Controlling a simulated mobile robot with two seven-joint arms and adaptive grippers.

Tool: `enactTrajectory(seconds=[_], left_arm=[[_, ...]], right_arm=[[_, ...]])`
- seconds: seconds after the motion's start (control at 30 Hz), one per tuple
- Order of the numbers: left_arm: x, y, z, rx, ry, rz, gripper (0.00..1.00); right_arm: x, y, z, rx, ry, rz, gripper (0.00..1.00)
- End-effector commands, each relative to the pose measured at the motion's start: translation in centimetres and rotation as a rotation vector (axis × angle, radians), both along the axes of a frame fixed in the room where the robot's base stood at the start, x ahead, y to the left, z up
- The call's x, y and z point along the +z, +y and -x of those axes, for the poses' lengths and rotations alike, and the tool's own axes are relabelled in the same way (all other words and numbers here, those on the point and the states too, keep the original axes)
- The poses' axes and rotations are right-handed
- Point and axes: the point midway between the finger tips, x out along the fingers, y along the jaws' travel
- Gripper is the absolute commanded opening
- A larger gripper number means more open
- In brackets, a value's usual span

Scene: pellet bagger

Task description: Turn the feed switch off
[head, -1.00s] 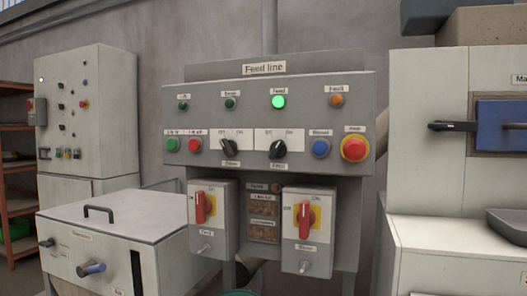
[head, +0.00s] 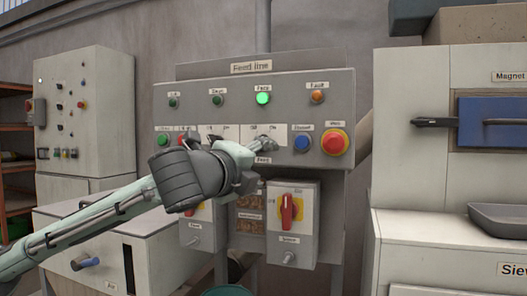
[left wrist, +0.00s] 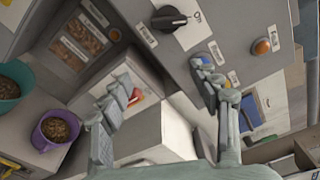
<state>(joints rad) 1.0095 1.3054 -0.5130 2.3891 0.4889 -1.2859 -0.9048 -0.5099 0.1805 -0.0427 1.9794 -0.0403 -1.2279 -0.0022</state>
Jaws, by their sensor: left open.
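The feed switch is a black rotary knob (left wrist: 170,18) on a white plate, at the top of the left wrist view. In the head view it sits in the lower control row of the grey Feed line panel (head: 225,92), largely hidden by my left gripper (head: 256,152). The green feed lamp (head: 263,98) above it is lit. My left gripper is open and empty, its fingertips close in front of the panel by the switch; I cannot tell whether they touch. In the left wrist view its fingers (left wrist: 165,78) are spread apart. My right gripper is not in view.
A blue button (head: 302,142) and a red emergency stop (head: 335,142) are just right of the switch. Below hangs a box with a red isolator handle (head: 291,208). A purple bucket of pellets (left wrist: 57,128) shows in the left wrist view.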

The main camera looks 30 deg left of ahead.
Motion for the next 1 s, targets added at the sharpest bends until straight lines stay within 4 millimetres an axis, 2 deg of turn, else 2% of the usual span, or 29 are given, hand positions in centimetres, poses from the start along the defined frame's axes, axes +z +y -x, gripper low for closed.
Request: enactTrajectory(seconds=[0.03,0.1,0.2,0.27,0.5,0.7,1.0], left_arm=[[1.6,1.1,1.1,0.031,-0.015,-0.045,0.62],[2.8,1.9,2.0,0.059,-0.022,-0.085,0.62],[3.5,2.6,2.3,0.077,-0.024,-0.111,0.62],[3.6,2.8,1.9,0.081,-0.023,-0.113,0.62],[3.7,3.7,-1.9,0.079,-0.025,-0.109,0.62],[3.6,4.2,-4.2,0.079,-0.026,-0.111,0.62],[3.6,4.4,-4.9,0.079,-0.027,-0.112,0.62]], right_arm=[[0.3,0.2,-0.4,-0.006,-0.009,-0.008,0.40],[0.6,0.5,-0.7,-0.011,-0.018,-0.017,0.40],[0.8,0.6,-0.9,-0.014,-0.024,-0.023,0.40],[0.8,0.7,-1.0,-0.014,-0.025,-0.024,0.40],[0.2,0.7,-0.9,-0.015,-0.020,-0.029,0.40],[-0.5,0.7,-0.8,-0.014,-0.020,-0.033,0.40],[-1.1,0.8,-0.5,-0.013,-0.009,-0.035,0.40]])
